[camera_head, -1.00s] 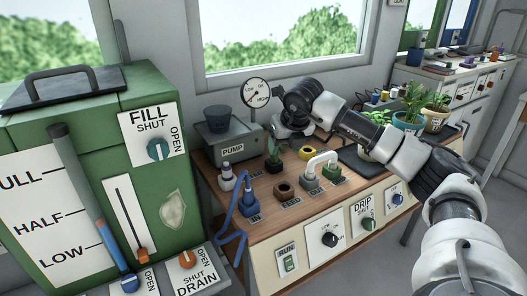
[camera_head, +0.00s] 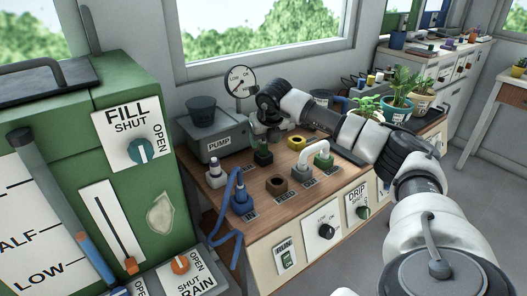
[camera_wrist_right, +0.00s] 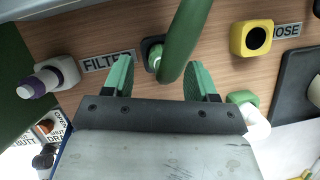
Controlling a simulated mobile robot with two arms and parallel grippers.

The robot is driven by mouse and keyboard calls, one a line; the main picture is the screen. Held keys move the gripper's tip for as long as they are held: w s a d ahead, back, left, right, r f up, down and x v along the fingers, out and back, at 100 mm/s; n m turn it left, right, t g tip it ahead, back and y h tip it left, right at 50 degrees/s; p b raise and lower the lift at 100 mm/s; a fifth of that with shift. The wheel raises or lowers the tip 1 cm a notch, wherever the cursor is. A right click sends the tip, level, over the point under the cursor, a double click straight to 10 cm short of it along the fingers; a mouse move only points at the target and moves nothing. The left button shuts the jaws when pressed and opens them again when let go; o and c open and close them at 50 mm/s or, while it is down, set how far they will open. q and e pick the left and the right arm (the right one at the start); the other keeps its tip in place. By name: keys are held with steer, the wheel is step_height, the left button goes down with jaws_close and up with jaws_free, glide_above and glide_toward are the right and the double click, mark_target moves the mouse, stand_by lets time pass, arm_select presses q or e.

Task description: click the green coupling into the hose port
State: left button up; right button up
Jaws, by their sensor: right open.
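The green coupling (camera_head: 263,155) stands upright on the wooden bench top, near the back. In the right wrist view its pale green part (camera_wrist_right: 156,52) shows beside the FILTER label, partly covered by a thick dark green tube-like piece (camera_wrist_right: 186,35). My right gripper (camera_wrist_right: 161,78) is open, its green fingers either side of that piece, with no clear contact. In the head view the right gripper (camera_head: 266,134) is just above the coupling. The hose port is the yellow block with a dark hole (camera_wrist_right: 235,38), beside the HOSE label; it also shows in the head view (camera_head: 297,137). My left gripper is out of view.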

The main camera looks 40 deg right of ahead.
mark_target(264, 141)
steer(key=x, duration=0.2)
steer(key=shift+w+d+f, duration=0.1)
steer(key=shift+w+f, duration=0.15)
steer(key=shift+f, duration=0.1)
steer(key=shift+w+f, duration=0.15)
steer(key=shift+f, duration=0.1)
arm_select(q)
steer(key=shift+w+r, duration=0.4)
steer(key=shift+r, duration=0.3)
arm_select(e)
steer(key=shift+c, duration=0.3)
steer(key=c, duration=0.9)
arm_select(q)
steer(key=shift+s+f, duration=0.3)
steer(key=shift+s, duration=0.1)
arm_select(e)
steer(key=shift+c, duration=0.2)
steer(key=shift+r, duration=0.1)
